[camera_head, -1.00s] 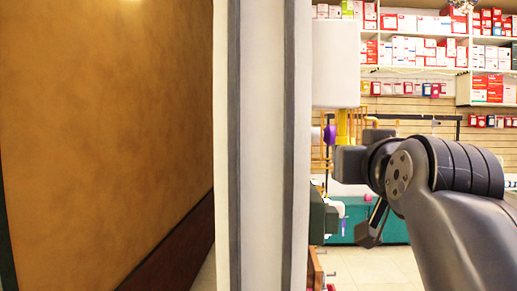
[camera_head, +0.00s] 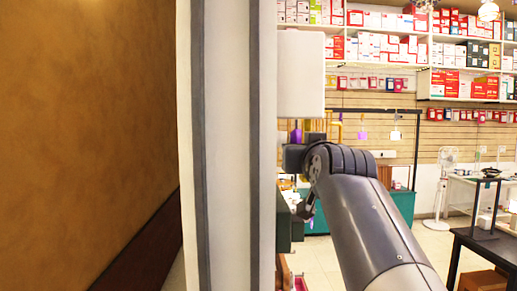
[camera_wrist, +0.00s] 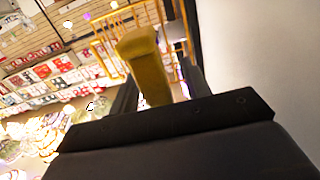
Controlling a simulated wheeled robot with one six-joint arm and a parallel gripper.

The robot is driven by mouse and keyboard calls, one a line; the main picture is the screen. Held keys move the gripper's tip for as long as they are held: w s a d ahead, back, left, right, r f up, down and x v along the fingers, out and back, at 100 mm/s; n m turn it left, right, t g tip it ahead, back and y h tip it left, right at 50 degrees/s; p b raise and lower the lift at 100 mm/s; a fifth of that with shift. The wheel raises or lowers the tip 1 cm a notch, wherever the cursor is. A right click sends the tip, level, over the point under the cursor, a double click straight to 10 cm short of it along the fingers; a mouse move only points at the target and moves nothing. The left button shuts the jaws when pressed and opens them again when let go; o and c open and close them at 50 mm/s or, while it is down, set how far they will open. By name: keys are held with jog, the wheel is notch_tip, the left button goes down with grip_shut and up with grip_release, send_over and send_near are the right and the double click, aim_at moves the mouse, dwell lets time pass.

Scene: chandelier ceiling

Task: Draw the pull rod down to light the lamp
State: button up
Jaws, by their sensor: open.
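In the wrist view, a gold-coloured bar (camera_wrist: 146,62), which looks like the pull rod, stands between the two dark fingers of my gripper (camera_wrist: 160,84). The gripper is open around it; I cannot tell whether a finger touches it. The bar's lower end is hidden behind the gripper body. In the head view, a plain white block-like shape (camera_head: 302,72), perhaps the lamp's shade, is above the end of my arm. My fingers and the bar cannot be made out clearly in the head view.
A pale pillar (camera_head: 228,150) with grey stripes stands close on the left, beside a brown wall (camera_head: 85,120). Shelves of boxes (camera_head: 385,45) line the back. A white fan (camera_head: 442,185) and a dark table (camera_head: 485,240) are at the right. Some floor is open between.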

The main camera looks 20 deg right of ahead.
jog(key=shift+c, duration=0.3)
grip_shut()
